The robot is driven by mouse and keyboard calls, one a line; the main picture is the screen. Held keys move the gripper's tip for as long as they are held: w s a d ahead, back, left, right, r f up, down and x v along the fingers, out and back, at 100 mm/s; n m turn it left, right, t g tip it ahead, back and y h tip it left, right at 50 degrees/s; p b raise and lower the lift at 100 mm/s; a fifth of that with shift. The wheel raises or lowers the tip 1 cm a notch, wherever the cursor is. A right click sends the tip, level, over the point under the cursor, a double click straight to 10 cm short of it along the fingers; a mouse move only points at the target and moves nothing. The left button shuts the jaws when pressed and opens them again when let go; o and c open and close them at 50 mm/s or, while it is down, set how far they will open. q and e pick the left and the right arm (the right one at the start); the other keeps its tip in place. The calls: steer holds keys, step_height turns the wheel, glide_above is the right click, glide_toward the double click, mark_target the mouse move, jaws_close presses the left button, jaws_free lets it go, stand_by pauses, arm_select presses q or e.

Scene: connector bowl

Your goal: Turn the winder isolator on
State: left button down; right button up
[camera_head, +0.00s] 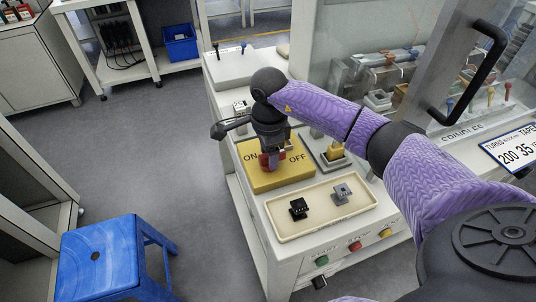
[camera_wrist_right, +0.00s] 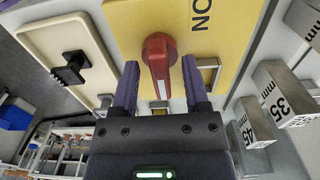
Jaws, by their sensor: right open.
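The winder isolator is a red rotary handle (camera_head: 264,161) on a yellow plate (camera_head: 266,184) marked ON at left and OFF at right. The gripper partly hides the handle in the head view. In the wrist view the red handle (camera_wrist_right: 158,62) stands with its narrow grip pointing down the picture toward the palm. My right gripper (camera_head: 271,158) is over the plate, pointing down. In the wrist view its open fingers (camera_wrist_right: 160,66) straddle the handle, with a gap on each side. My left gripper is not in view.
A cream tray (camera_head: 291,230) with two small black and grey connectors lies in front of the plate. A grey unit with a yellow part (camera_head: 335,152) stands to the right. Coloured buttons (camera_head: 355,246) line the machine's front. A blue stool (camera_head: 98,258) stands on the floor at left.

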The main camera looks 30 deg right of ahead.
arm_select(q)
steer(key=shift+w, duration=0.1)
arm_select(e)
steer(key=shift+c, duration=0.3)
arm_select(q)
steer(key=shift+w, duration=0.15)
arm_select(e)
jaws_close()
